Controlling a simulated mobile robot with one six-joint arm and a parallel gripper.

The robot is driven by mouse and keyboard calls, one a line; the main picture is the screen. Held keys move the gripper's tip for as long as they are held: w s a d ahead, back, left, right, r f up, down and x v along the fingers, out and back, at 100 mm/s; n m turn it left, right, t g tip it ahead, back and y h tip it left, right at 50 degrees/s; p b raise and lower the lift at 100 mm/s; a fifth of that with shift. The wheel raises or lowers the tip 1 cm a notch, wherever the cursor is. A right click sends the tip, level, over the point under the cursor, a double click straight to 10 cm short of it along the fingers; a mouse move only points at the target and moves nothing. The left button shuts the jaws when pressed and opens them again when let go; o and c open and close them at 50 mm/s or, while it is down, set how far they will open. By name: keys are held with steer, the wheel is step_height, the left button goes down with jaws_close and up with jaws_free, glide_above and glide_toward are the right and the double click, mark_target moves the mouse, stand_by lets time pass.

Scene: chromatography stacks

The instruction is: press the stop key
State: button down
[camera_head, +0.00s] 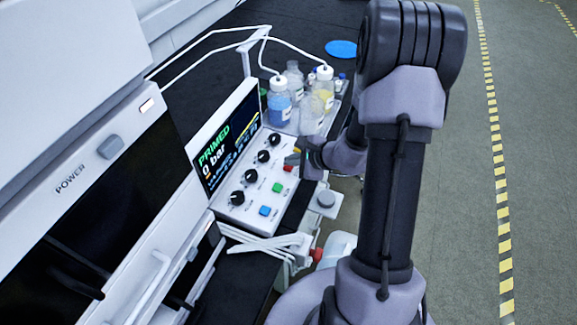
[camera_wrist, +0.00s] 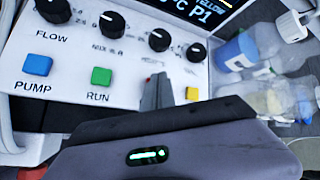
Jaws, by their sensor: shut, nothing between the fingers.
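The control panel (camera_head: 236,205) carries a row of coloured keys below black knobs. A red key (camera_head: 288,168), the likely stop key, sits between the green and yellow keys; its label is not readable. In the wrist view only a sliver of red (camera_wrist: 148,80) shows beside my fingers, which hide the rest. My gripper (camera_wrist: 158,90) is shut and empty, its fingertips over the panel at the red key. In the head view my gripper (camera_head: 299,158) is close beside that key. I cannot tell whether it touches.
The blue PUMP key (camera_wrist: 38,65), green RUN key (camera_wrist: 101,76) and yellow key (camera_wrist: 192,93) sit in the same row. The screen (camera_head: 228,145) reads PRIMED and 0 bar. Bottles (camera_head: 279,105) with tubing stand just beyond the panel.

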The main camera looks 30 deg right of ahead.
mark_target(291, 168)
steer(key=shift+f+b, duration=0.55)
steer(key=shift+b, duration=0.15)
stand_by(0.4)
steer(key=shift+r, duration=0.1)
steer(key=shift+r+p, duration=0.55)
steer(key=shift+r, duration=0.3)
steer(key=shift+r, duration=0.1)
steer(key=shift+r+p, duration=1.65)
steer(key=shift+r, duration=0.75)
